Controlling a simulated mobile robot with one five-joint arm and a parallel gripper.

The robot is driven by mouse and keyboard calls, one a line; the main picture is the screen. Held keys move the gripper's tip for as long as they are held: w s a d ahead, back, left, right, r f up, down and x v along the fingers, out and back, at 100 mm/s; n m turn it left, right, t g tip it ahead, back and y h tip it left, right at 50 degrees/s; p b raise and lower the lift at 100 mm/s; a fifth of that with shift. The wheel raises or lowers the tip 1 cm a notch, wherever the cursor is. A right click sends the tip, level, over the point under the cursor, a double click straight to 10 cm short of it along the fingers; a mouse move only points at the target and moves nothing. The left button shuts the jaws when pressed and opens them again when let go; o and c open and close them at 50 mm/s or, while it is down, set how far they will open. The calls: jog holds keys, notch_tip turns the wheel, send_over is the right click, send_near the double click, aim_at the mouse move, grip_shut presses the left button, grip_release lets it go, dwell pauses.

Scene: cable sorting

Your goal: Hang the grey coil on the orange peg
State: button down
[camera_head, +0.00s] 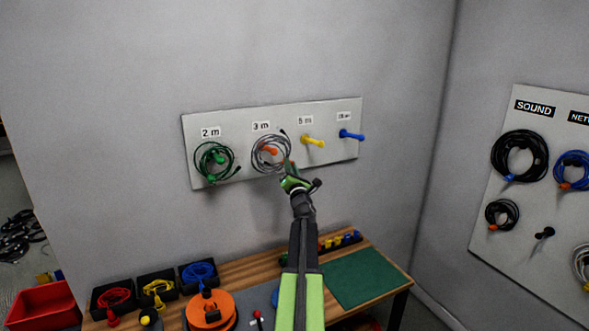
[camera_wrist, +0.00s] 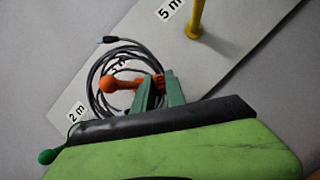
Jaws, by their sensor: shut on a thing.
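The grey coil (camera_head: 255,155) is at the 3 m place on the wall board, with its loops around the orange peg (camera_head: 269,150). In the wrist view the orange peg (camera_wrist: 112,85) shows its knob in front of the grey coil (camera_wrist: 94,76), inside the ring. My gripper (camera_head: 289,168) is at the coil's lower right edge, shut on it. In the wrist view my gripper's green fingers (camera_wrist: 160,90) are close beside the peg and hide part of the coil. Whether the coil rests its weight on the peg cannot be told.
On the same board (camera_head: 235,118), a green coil (camera_head: 205,160) hangs on the left peg. The yellow peg (camera_head: 313,141) and blue peg (camera_head: 352,135) to the right are bare. Below is a workbench (camera_head: 255,268) with cable bins and an orange reel (camera_head: 211,311).

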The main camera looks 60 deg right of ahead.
jog(key=w+d+f+b, duration=0.3)
jog(key=w+d, duration=0.1)
jog(key=w, duration=0.1)
jog(key=shift+w+f, duration=0.15)
jog(key=shift+w, duration=0.1)
dwell(0.5)
dwell(0.4)
jog(key=c, duration=1.3)
grip_release()
jog(key=b+v, duration=0.5)
jog(key=v, duration=1.2)
jog(key=shift+s+a+b, duration=0.15)
jog(key=shift+a+b, duration=0.1)
jog(key=shift+b, duration=0.1)
